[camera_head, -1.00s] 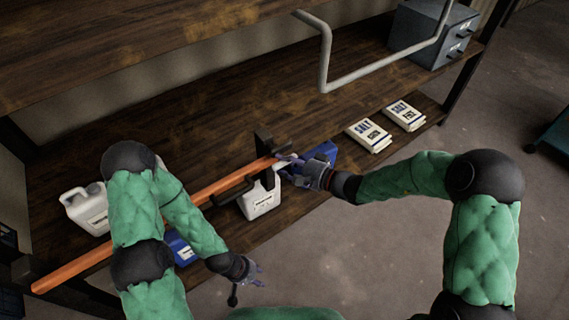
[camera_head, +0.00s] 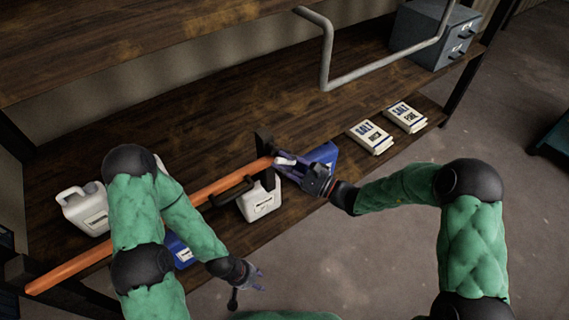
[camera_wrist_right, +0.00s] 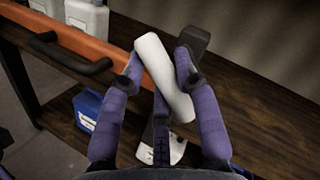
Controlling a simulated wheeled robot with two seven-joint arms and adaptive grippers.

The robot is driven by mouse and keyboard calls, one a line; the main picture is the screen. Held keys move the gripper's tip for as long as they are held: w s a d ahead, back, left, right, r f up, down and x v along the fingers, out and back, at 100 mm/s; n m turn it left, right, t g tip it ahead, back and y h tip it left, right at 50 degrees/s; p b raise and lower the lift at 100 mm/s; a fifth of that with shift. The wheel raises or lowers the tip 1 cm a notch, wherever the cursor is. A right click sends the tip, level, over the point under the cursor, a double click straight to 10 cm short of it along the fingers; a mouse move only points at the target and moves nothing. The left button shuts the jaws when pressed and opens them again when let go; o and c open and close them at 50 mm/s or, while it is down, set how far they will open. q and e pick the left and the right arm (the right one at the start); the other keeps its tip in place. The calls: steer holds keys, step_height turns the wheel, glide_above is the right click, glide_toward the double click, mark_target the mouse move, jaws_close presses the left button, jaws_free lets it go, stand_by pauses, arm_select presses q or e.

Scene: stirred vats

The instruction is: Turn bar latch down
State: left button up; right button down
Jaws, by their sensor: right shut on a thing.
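The orange bar (camera_head: 140,225) runs diagonally along the shelf front, with a black handle (camera_head: 232,190) on it. A dark upright bracket (camera_head: 263,147) stands at its right end. A white cylindrical piece (camera_head: 285,159), which looks like the latch grip, is at that end. My right gripper (camera_head: 281,164) is shut on it.
White jugs (camera_head: 84,210) (camera_head: 258,203) and blue containers (camera_head: 325,154) (camera_head: 178,250) stand on the shelf near the bar. Salt packs (camera_head: 370,137) lie farther right. A grey bent rail (camera_head: 370,78) hangs above. The shelf behind the bar is mostly clear.

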steer(key=m+t+p, duration=0.1)
steer(key=m, duration=0.1)
steer(key=m+t, duration=0.1)
steer(key=m, duration=0.2)
steer(key=shift+r+y+p, duration=0.15)
steer(key=shift+y+p, duration=0.2)
steer(key=shift+y, duration=0.05)
steer(key=shift+r+m+t+h+p, duration=0.15)
steer(key=shift+m+t+p, duration=0.45)
steer(key=shift+m, duration=0.65)
steer(key=shift+f+m+t+h+p, duration=0.15)
steer(key=shift+m+t+p, duration=0.4)
steer(key=shift+m, duration=0.65)
steer(key=shift+r+m+t+h+p, duration=0.15)
steer(key=shift+m+t+p, duration=0.4)
steer(key=shift+m, duration=0.7)
steer(key=c, duration=0.9)
jaws_free()
steer(key=shift+d, duration=0.1)
steer(key=v, duration=1.2)
steer(key=shift+f, duration=0.2)
